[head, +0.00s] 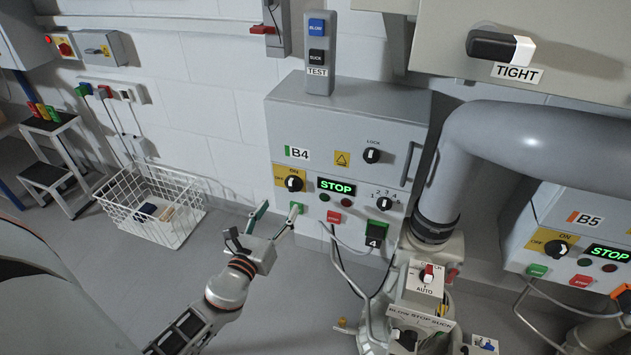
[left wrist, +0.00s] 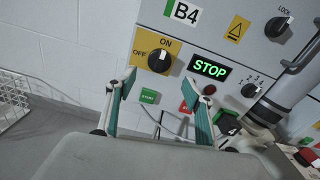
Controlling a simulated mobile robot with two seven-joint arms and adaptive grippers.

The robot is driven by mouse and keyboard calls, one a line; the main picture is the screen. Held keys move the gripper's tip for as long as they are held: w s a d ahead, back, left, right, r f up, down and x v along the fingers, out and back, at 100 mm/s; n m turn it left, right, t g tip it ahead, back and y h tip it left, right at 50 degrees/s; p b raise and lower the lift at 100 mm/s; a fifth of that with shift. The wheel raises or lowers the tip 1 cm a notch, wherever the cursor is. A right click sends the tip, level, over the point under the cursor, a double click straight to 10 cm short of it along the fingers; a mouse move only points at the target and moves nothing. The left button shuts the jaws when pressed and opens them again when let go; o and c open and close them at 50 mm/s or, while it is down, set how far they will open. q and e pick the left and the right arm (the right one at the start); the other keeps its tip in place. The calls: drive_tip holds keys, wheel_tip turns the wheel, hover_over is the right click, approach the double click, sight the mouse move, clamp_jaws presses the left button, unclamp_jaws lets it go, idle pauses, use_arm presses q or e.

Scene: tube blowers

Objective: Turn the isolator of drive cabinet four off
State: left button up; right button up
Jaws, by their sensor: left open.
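Drive cabinet B4 (head: 330,123) is a grey wall cabinet with a green-marked label. Its isolator (head: 293,183) is a black rotary knob with a white mark on a yellow plate, ON above and OFF at left. The display (head: 336,187) reads STOP in green. My left gripper (head: 280,208) is open and empty, its fingers pointing at the cabinet just below the isolator. In the left wrist view its fingertips (left wrist: 161,82) stand apart below the knob. My right gripper is not in view.
A green start button (head: 296,209), red button (head: 333,217) and numbered selector (head: 384,203) sit near the isolator. A LOCK knob (head: 371,155) is above. Cabinet B5 (head: 590,215) and a thick grey pipe (head: 530,140) are at right. A white wire basket (head: 185,232) stands left.

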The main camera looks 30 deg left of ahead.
sight(290, 188)
use_arm(q)
drive_tip(key=shift+m, duration=0.6)
drive_tip(key=x, duration=0.7)
drive_tip(key=shift+w+a+r, duration=0.1)
drive_tip(key=shift+w+r, duration=0.15)
drive_tip(key=shift+r, duration=0.05)
drive_tip(key=shift+x, duration=0.8)
drive_tip(key=shift+c, duration=0.3)
drive_tip(key=shift+f, duration=0.1)
drive_tip(key=c, duration=1)
